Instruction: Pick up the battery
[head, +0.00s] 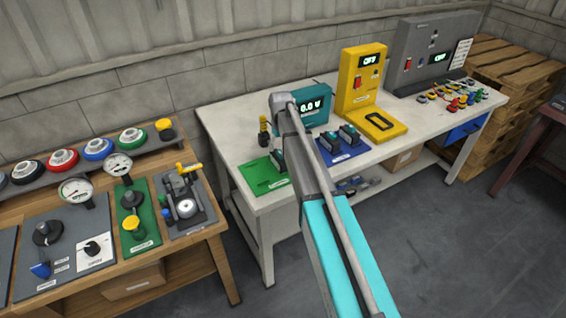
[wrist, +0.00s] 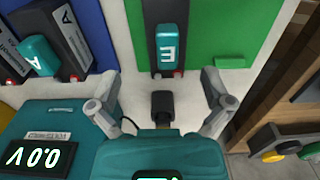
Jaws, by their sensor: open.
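A black battery with a teal top marked E (wrist: 167,48) lies at the edge of the green mat in the wrist view. A teal-topped battery (head: 277,160) shows on the green mat (head: 250,178) in the head view, partly behind my arm. Two more teal-and-black batteries (head: 330,142) (head: 349,134) stand on the blue mat; one marked A (wrist: 40,55) shows at left in the wrist view. My gripper (wrist: 161,108) is open, its fingers apart, on the near side of battery E and not around it. A small black block (wrist: 162,106) shows between the fingers; I cannot tell what it is.
A teal voltmeter (head: 312,106) reading 0.0 V stands behind the mats and fills the wrist view's lower left (wrist: 40,140). A yellow-and-black upright piece (head: 263,131) stands near the green mat. A yellow device (head: 361,78) and grey panel (head: 432,55) stand right.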

